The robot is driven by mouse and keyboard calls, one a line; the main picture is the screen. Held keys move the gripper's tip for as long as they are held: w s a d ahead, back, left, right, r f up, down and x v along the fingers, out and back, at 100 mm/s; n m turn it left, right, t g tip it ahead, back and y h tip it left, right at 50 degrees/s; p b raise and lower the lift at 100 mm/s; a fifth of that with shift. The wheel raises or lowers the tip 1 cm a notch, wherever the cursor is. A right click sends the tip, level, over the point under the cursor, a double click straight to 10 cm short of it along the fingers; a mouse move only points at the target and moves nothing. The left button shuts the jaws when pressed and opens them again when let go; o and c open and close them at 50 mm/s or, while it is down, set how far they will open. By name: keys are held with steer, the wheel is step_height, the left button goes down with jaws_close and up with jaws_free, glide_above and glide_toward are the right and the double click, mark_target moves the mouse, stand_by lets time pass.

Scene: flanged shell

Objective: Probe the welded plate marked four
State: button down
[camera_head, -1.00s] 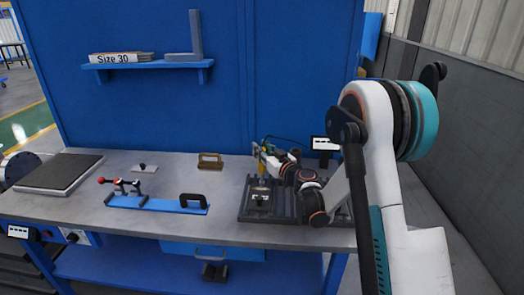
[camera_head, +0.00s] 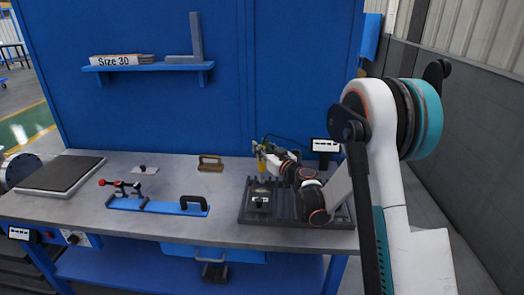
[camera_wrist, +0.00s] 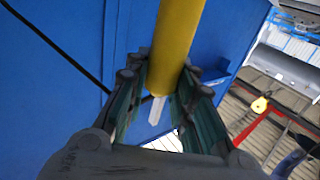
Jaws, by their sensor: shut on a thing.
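My gripper (camera_head: 263,157) is over the left part of a dark ribbed rack (camera_head: 290,212) at the right of the bench. It is shut on a yellow probe handle (camera_head: 262,167), which points down toward the rack. In the wrist view, the yellow handle (camera_wrist: 174,45) passes between the two fingers (camera_wrist: 158,95), with a pale tip below. A small plate with a dark knob (camera_head: 260,201) sits at the rack's left. Another plate with a knob (camera_head: 145,169) lies on the bench at the left. No number is readable on either plate. My arm hides the rack's right part.
A small display unit (camera_head: 325,146) stands behind the rack, with a dark cable near my gripper. A blue clamp fixture (camera_head: 160,206), a brown handled block (camera_head: 210,162) and a dark slab (camera_head: 62,174) are on the bench. The bench between block and fixture is clear.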

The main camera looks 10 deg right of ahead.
steer(key=shift+r+p, duration=1.3)
steer(key=shift+r, duration=1.4)
steer(key=shift+f, duration=0.1)
